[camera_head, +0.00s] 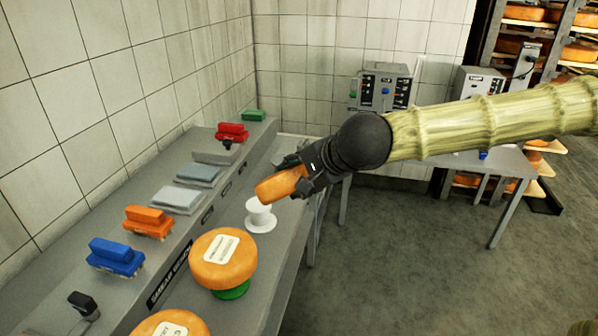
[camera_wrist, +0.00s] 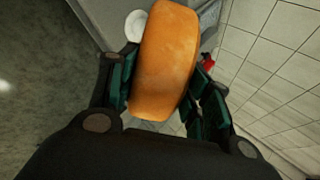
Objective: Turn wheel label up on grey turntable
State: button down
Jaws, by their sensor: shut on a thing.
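My gripper (camera_head: 300,178) is shut on an orange cheese wheel (camera_head: 278,187), held edge-on and tilted above the bench. In the wrist view the wheel (camera_wrist: 163,62) sits between the two dark green finger pads, its rim facing the camera. No label shows on the held wheel in either view. A pale grey-white turntable (camera_head: 260,217) stands empty on the bench, just below and left of the held wheel. In the wrist view a pale round shape (camera_wrist: 134,25), probably this turntable, shows partly behind the wheel.
A labelled wheel (camera_head: 222,260) rests on a green stand (camera_head: 232,291); another labelled wheel (camera_head: 170,324) is cut off at the bottom. Blue (camera_head: 116,256), orange (camera_head: 147,222) and red (camera_head: 231,131) brushes lie along the raised back ledge. The bench's front edge runs beneath my gripper.

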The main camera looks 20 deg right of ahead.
jog(key=shift+w+a+r+g+h+p, duration=0.1)
jog(key=shift+w+r+g+h+p, duration=0.25)
jog(key=shift+p, duration=1)
jog(key=shift+a+r+g+h+p, duration=0.15)
jog(key=shift+g+p, duration=0.45)
jog(key=shift+p, duration=0.7)
jog(key=shift+w+d+r+g+h+p, duration=0.1)
jog(key=shift+w+r+g+p, duration=0.25)
jog(key=shift+p, duration=1)
jog(key=shift+w+a+r+g+h+p, duration=0.1)
jog(key=shift+w+a+g+h+p, duration=0.15)
jog(key=shift+g+p, duration=0.95)
jog(key=shift+w+a+r+g+h+p, duration=0.1)
jog(key=shift+w+g+h+p, duration=0.2)
jog(key=shift+p, duration=1.65)
jog(key=shift+w+a+g+p, duration=0.1)
jog(key=shift+w+g+p, duration=0.15)
jog(key=shift+g+p, duration=0.4)
jog(key=shift+w+a+r+g+h+p, duration=0.2)
jog(key=shift+w+g+h+p, duration=0.55)
jog(key=shift+p, duration=1)
jog(key=shift+s+f+m, duration=0.1)
jog(key=shift+m, duration=0.4)
jog(key=m, duration=0.5)
jog(key=shift+m, duration=0.4)
jog(key=shift+f+m+b, duration=0.1)
jog(key=shift+m+b, duration=0.4)
jog(key=shift+m, duration=0.3)
jog(key=shift+m+b, duration=0.3)
jog(key=shift+b, duration=0.15)
